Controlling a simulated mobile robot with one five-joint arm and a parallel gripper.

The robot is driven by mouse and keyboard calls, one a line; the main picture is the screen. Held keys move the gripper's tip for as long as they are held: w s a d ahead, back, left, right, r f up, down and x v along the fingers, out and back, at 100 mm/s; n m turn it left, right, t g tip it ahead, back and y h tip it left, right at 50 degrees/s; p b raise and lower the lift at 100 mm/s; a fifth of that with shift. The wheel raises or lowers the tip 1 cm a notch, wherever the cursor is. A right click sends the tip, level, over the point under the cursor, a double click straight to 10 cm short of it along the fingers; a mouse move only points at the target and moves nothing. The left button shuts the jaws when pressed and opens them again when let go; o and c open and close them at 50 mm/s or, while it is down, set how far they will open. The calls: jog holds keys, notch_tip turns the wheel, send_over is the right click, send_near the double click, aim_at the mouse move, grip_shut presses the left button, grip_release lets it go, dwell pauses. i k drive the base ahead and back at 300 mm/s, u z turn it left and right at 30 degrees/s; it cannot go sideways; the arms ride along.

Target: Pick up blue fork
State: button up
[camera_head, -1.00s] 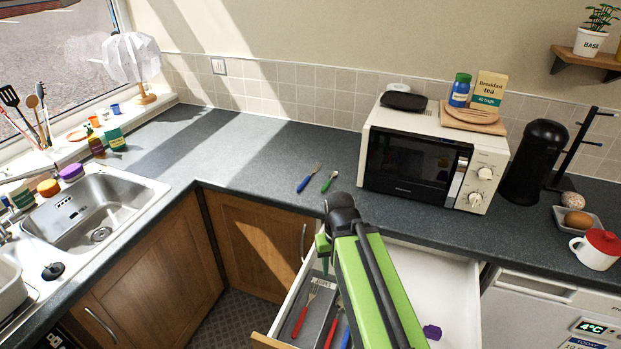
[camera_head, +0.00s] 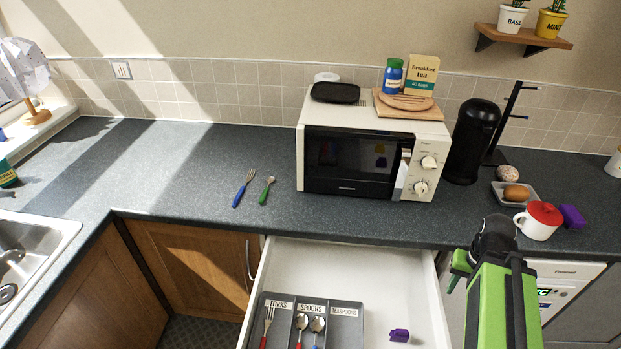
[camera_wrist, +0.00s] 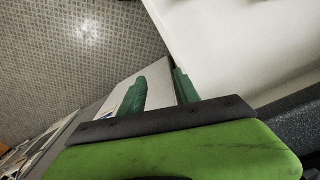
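The blue fork (camera_head: 238,197) lies on the grey counter, left of the microwave, with its tines pointing away. A small green-handled utensil (camera_head: 265,192) lies just right of it. My gripper (camera_head: 459,270) is far off to the right, near the right side of the open drawer, and holds nothing that I can see. In the wrist view my gripper (camera_wrist: 160,88) shows two green fingers apart with nothing between them. The blue fork is not identifiable in the wrist view.
The open drawer (camera_head: 372,275) holds a grey cutlery tray (camera_head: 345,335) with a red-handled fork and two spoons, and a purple object (camera_head: 399,335). The microwave (camera_head: 318,120) stands behind.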

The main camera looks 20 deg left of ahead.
aim_at(235, 201)
jog(key=z, duration=1.2)
jog(key=k, duration=2.3)
jog(key=u, duration=1.7)
jog(key=i, duration=0.65)
